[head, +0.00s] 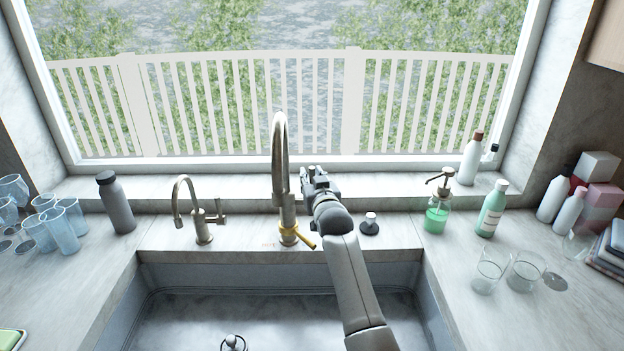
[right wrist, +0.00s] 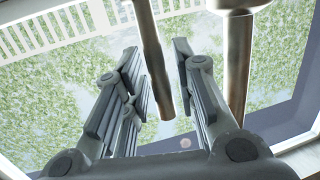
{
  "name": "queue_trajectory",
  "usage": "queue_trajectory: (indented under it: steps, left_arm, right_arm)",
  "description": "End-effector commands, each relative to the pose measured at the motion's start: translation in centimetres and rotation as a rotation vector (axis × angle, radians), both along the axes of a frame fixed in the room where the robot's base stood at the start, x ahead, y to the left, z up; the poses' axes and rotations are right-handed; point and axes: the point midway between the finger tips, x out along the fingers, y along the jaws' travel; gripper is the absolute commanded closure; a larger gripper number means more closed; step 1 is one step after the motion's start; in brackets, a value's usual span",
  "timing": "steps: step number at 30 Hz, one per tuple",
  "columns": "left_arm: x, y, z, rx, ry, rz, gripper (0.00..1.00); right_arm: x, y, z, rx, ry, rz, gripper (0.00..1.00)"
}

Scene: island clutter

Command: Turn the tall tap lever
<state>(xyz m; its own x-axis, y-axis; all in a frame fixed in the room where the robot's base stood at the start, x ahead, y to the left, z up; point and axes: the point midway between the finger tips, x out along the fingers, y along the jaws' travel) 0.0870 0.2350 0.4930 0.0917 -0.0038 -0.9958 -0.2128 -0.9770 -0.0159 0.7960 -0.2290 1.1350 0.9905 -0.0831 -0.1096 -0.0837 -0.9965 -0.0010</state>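The tall tap (head: 280,150) is a bronze gooseneck in the middle of the counter behind the sink. Its yellow lever (head: 305,241) sticks out low at the base, towards the front right. My right gripper (head: 308,178) is just right of the tap's neck, above the lever, with the arm coming up from the front. In the right wrist view its two fingers (right wrist: 162,90) are apart. A bronze rod (right wrist: 152,55) shows between them, and a thicker metal part (right wrist: 239,65) stands to the right. I cannot tell whether the fingers touch the rod. My left gripper is out of view.
A smaller tap (head: 203,235) stands to the left, beside a grey bottle (head: 117,205) and several glasses. A dark stopper (head: 370,224), a green soap dispenser (head: 436,217) and bottles stand to the right. The sink (head: 190,305) lies in front, the window behind.

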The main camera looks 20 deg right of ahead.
Motion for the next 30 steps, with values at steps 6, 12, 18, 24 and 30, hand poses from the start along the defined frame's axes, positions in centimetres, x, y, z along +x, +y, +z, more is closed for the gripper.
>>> queue_trajectory:
  steps: [6,12,18,24,30]
  left_arm:
    - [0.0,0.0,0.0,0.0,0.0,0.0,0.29]
    - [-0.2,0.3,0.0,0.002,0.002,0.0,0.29]
    - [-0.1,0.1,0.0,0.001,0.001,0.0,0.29]
    - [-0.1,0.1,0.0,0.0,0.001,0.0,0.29]
    - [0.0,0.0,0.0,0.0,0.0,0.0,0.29]
  right_arm:
    - [0.0,0.0,0.0,-0.001,-0.001,0.0,0.66]
    - [-0.3,0.0,0.0,-0.001,0.0,0.0,0.66]
    - [-2.2,0.2,0.2,-0.002,0.0,0.0,0.66]
    - [-5.3,0.4,0.5,-0.002,-0.001,-0.001,0.66]
    - [-8.5,0.8,0.8,-0.001,0.0,0.0,0.66]
